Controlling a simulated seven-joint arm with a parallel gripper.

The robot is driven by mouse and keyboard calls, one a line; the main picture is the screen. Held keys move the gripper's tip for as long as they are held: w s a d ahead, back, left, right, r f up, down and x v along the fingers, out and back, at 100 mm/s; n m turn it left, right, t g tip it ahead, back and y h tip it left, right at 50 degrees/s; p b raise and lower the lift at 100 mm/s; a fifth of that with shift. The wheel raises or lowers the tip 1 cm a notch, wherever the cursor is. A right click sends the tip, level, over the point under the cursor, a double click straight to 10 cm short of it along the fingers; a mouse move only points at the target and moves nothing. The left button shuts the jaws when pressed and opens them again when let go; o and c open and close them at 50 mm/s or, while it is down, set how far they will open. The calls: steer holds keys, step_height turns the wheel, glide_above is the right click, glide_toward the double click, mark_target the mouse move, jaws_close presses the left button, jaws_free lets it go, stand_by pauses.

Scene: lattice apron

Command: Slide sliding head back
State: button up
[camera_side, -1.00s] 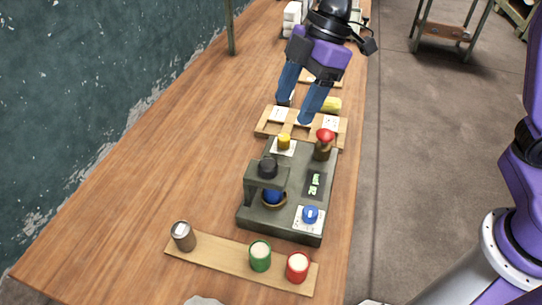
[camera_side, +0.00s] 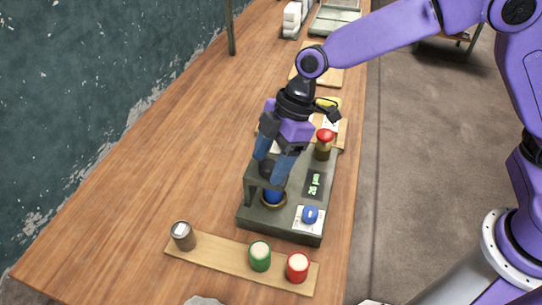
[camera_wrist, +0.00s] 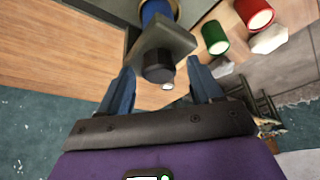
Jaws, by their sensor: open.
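The sliding head is a dark grey-green block with a black knob on top, standing on a dark green machine base (camera_side: 291,228). In the side view my fingers cover much of the head and knob. In the wrist view the black knob (camera_wrist: 158,66) of the sliding head (camera_wrist: 172,40) lies between my fingers. A blue cylinder (camera_side: 272,194) in a brass ring sits below the head; it also shows in the wrist view (camera_wrist: 156,12). My gripper (camera_side: 271,180) is open, with blue fingers (camera_wrist: 160,80) either side of the knob. I cannot tell whether they touch it.
A blue button (camera_side: 310,214) is at the front right. A wooden strip (camera_side: 213,250) holds a metal can (camera_side: 183,236), a green cup (camera_side: 260,256) and a red cup (camera_side: 298,267). The left table is clear.

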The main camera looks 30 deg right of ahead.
jaws_close()
steer(key=w+d, duration=0.6)
steer(key=shift+w+d, duration=0.25)
jaws_free()
steer(key=v, duration=1.7)
steer(key=shift+d+r, duration=0.15)
steer(key=shift+r, duration=0.05)
